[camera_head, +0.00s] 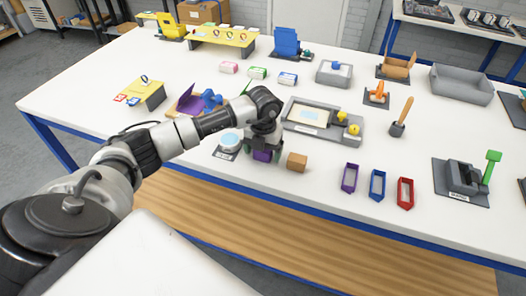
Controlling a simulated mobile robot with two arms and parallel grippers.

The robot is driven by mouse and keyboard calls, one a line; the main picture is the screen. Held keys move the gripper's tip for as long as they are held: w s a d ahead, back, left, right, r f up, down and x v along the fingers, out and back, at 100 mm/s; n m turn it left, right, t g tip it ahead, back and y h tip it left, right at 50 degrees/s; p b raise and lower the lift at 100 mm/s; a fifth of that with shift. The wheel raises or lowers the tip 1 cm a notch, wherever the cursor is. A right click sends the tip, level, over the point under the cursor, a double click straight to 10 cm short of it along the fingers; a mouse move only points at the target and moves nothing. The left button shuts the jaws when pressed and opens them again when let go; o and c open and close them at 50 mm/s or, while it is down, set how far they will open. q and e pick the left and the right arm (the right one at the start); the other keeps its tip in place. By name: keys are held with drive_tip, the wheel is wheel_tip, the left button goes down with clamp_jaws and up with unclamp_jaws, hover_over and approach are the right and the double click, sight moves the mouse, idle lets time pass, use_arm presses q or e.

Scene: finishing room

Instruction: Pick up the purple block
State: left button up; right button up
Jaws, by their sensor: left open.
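The purple block (262,155) is at the front edge of the white table, partly hidden by my left gripper (263,153). My left arm reaches in from the left, and the gripper points down over the block with its fingers open. The block shows between the fingers. I cannot tell whether the fingers touch it. My right gripper is not in view.
An orange-brown block (297,162) stands just right of the gripper. A round light-blue dish (230,138) is close on the left. A grey tray (350,132) lies behind. Purple, blue (377,185) and red (405,193) holders stand along the front right.

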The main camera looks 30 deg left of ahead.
use_arm(q)
drive_tip(key=shift+c, duration=0.3)
drive_tip(key=c, duration=0.9)
drive_tip(key=shift+r, duration=0.1)
